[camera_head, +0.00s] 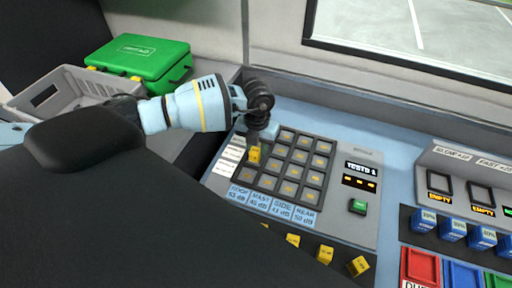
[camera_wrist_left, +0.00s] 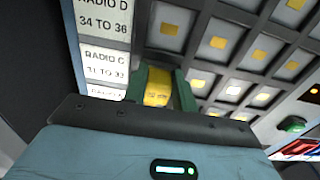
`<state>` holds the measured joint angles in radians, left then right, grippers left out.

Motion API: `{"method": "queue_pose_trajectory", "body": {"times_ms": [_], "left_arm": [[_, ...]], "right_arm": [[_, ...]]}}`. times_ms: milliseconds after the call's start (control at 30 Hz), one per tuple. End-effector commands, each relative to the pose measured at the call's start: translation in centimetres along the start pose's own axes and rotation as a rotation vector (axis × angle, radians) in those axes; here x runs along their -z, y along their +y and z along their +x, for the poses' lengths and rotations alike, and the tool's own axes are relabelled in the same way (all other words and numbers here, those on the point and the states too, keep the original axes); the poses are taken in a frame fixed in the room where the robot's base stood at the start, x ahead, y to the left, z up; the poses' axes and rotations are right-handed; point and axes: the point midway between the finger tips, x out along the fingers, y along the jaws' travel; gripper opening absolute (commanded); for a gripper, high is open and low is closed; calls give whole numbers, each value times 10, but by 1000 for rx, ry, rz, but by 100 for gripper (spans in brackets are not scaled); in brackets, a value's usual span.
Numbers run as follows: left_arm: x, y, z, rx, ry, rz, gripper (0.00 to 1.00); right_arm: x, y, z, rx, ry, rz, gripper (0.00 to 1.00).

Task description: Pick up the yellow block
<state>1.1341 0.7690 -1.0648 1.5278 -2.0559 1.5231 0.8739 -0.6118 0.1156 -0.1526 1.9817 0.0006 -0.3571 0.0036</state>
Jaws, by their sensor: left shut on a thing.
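A small yellow block (camera_head: 254,155) is between the fingers of my left gripper (camera_head: 255,148), over the left part of a panel with a grid of square cells (camera_head: 309,178). In the left wrist view the yellow block (camera_wrist_left: 158,88) sits between two dark green fingers, which are shut on it. The block is at the grid's left side, near the radio labels. I cannot tell whether it touches the panel. Other yellow blocks (camera_head: 325,255) lie along the panel's front edge. My right gripper is not in view.
A green case (camera_head: 138,57) and a grey crate (camera_head: 60,102) stand at the left. A green button (camera_head: 357,206) is right of the grid. Blue blocks (camera_head: 453,229) and red and blue trays (camera_head: 422,266) are at the far right. A window is behind.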

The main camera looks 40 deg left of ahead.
Motion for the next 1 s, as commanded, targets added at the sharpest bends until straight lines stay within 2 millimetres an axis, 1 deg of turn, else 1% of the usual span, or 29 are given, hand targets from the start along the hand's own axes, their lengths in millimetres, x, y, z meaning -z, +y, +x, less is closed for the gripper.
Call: {"method": "queue_pose_trajectory", "body": {"times_ms": [133, 233, 333, 400, 433, 567, 800, 1000], "left_arm": [[0, 0, -5, 1, -2, 0, 4], [-1, 0, -12, 1, -3, -1, 4], [-1, 0, -24, 1, -4, -1, 4], [-1, 0, -36, 1, -4, -1, 4], [2, -1, -38, 1, -2, 2, 4], [30, -7, -40, 1, -1, 5, 4], [88, -23, -44, 1, 0, 6, 4], [127, -33, -48, 1, 0, 4, 4]], "right_arm": [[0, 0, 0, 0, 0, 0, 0], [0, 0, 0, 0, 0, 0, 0], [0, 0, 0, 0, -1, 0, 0], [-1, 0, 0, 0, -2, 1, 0], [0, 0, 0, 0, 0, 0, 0], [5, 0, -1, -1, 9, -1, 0], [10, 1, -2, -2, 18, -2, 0], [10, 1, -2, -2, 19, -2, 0]]}}
